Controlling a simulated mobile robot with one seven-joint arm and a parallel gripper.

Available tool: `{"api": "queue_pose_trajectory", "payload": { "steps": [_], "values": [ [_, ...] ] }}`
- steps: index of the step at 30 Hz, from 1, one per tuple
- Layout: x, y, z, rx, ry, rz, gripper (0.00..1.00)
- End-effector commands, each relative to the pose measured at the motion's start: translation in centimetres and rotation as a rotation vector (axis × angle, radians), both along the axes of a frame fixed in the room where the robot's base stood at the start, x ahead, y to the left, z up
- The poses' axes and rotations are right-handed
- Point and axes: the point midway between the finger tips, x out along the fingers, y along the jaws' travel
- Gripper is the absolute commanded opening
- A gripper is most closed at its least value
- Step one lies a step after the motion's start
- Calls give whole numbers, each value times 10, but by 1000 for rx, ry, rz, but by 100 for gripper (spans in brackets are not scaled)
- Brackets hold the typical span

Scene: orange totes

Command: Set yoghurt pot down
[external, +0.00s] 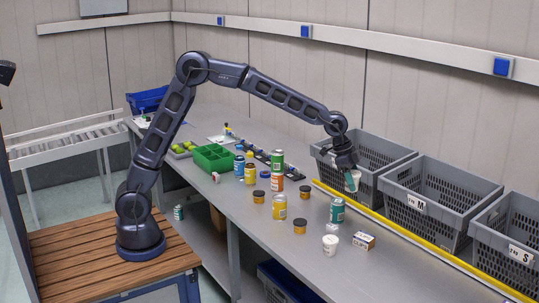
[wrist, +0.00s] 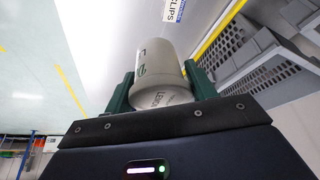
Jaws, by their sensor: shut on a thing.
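The yoghurt pot (wrist: 158,62), a pale tapered pot with dark lettering, sits between the two green fingers of my gripper (wrist: 160,88) in the wrist view. My gripper (external: 350,178) is shut on it. In the external view the held pot (external: 357,180) is small and partly hidden by the fingers. It hangs above the back of the grey bench (external: 305,240), in front of the left grey crate (external: 378,157) and near the yellow strip. Another white pot (external: 330,245) stands on the bench toward the front.
A teal can (external: 337,211), a small labelled box (external: 363,241) and yellow jars stand on the bench below. Several cans and a green tray (external: 213,158) are further left. A yellow strip (external: 400,237) runs before the grey crates. The right front of the bench is clear.

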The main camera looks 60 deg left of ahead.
Motion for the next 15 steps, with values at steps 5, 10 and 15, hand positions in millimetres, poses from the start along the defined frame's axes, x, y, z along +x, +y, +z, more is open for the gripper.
{"api": "queue_pose_trajectory", "payload": {
  "steps": [5, 10, 15],
  "values": [
    [48, 66, 0, -1, 0, 105, 29],
    [86, 131, 0, -1, 0, 200, 29],
    [118, 199, 0, -1, 1, 296, 29]
  ]
}}
